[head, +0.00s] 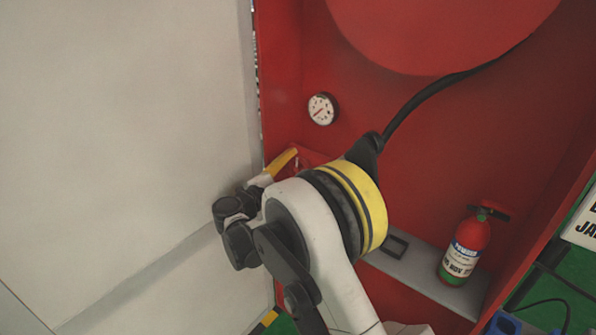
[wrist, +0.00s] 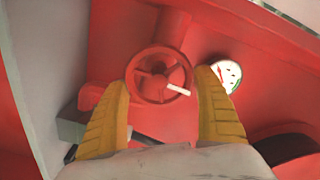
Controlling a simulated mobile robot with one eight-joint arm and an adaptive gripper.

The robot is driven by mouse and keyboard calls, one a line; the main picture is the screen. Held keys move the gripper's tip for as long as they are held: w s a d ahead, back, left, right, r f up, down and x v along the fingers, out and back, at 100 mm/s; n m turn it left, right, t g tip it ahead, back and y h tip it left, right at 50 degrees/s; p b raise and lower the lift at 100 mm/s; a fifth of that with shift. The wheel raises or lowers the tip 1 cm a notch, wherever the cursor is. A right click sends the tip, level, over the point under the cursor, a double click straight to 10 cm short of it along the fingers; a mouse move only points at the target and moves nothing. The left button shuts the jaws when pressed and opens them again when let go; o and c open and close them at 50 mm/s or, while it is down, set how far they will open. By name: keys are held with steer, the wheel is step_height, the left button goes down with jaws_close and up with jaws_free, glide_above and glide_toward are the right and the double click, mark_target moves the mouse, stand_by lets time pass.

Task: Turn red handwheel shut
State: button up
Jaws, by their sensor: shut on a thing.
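The red handwheel (wrist: 150,92) is in the middle of the wrist view, on a red pipe fitting inside the red cabinet. A short white bar or mark on it points to the lower right. My gripper (wrist: 162,80) has its two yellow fingers on either side of the wheel's rim, shut on it. In the head view, one yellow finger of my gripper (head: 285,160) shows against the cabinet's left side. There my arm and gripper hide most of the wheel and its fitting.
A white dial gauge (head: 321,109) is on the cabinet's back wall, close above the gripper. A black hose (head: 424,97) runs down behind my arm. A red fire extinguisher (head: 465,249) stands on the grey ledge at right. A pale panel (head: 120,130) borders the left.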

steer(key=shift+n, duration=0.6)
steer(key=o, duration=1.1)
steer(key=shift+a, duration=0.1)
steer(key=v, duration=1.2)
